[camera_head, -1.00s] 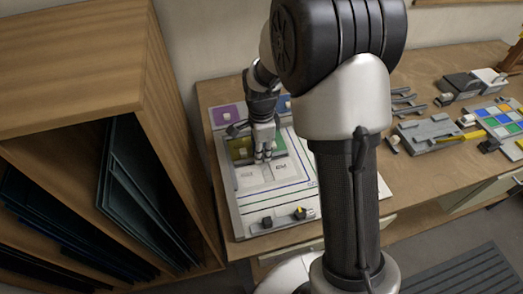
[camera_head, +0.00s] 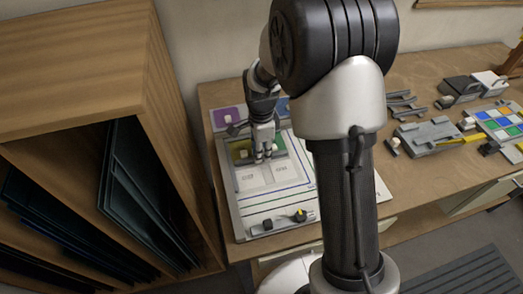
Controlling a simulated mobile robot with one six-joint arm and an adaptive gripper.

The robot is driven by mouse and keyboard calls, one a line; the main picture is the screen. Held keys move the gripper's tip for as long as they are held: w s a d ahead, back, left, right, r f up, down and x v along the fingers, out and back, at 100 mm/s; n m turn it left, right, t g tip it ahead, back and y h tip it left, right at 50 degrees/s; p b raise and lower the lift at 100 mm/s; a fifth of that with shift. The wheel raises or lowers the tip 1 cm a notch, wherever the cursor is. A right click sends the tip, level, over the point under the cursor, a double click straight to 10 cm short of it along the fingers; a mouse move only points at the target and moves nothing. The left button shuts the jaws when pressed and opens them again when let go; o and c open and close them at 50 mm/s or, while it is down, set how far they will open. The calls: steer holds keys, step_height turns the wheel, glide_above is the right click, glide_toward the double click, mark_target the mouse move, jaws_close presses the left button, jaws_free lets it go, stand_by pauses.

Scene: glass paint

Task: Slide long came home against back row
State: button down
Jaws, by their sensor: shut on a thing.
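My gripper (camera_head: 266,155) points down over the white board (camera_head: 240,212) on the bench and is shut. It stands at the front edge of the back row of coloured glass, with a yellow piece (camera_head: 238,157) to its left and a green piece (camera_head: 276,144) to its right. The long came seems to be the thin grey strip (camera_head: 247,164) along the front of that row, at my fingertips. The fingers partly cover it, and its contact with the glass is too small to tell.
Purple glass (camera_head: 228,114) lies at the board's back left. A wooden rack (camera_head: 70,50) stands close on the left. Grey fixtures (camera_head: 425,134) and a coloured grid (camera_head: 497,122) lie to the right. My arm hides the board's right part.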

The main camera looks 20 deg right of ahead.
steer(key=shift+w, duration=0.15)
steer(key=c, duration=1.4)
jaws_free()
steer(key=shift+r, duration=0.1)
steer(key=shift+w+r+p, duration=0.15)
steer(key=shift+r+p, duration=0.75)
steer(key=shift+r, duration=0.1)
steer(key=shift+s+r+p, duration=0.2)
steer(key=shift+r+p, duration=1.7)
steer(key=shift+r, duration=0.5)
